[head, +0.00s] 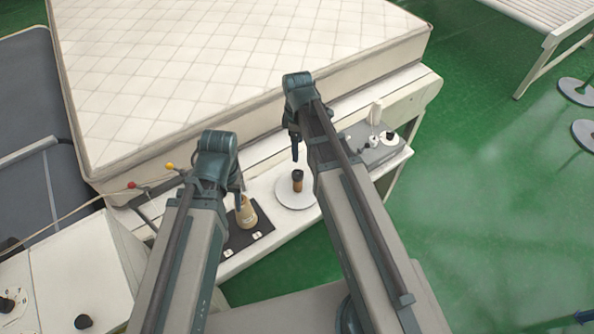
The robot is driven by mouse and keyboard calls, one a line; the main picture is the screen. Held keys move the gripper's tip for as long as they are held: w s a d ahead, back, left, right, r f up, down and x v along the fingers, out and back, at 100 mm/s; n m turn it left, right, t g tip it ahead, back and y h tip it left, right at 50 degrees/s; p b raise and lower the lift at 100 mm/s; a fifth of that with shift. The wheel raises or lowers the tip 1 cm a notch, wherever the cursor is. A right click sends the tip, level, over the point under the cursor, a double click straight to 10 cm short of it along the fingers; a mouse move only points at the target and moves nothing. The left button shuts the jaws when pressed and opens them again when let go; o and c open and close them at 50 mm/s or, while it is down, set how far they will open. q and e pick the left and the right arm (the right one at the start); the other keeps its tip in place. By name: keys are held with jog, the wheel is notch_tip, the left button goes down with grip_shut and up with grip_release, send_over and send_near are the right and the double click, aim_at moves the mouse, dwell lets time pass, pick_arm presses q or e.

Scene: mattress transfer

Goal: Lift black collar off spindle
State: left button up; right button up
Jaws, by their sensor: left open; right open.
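A white round plate (291,201) lies on the white bench top with a short upright brown cylinder (298,186) on it. A black ring-like top (297,174), likely the collar, sits on that cylinder; the spindle inside it cannot be made out. My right gripper (295,150) is open and points down above the black top, apart from it. My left gripper (239,192) is open beside the upper part of a tan cone-shaped object (247,217); whether it touches the cone is unclear. The cone stands on a black mat with small white labels (252,242).
A large quilted mattress (220,70) lies behind the bench. A grey tray (385,152) with small white and black parts is at the bench's right end. Red and yellow knobs (170,166) stand at the left. Green floor is open at right.

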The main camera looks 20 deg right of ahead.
jog(key=b, duration=0.8)
send_over(298, 173)
jog(key=shift+a+f, duration=0.1)
jog(key=shift+f, duration=4.2)
jog(key=shift+f, duration=0.1)
notch_tip(298, 173, down, 5)
jog(key=b, duration=0.5)
jog(key=shift+f+b, duration=0.1)
jog(key=shift+b, duration=0.3)
grip_shut()
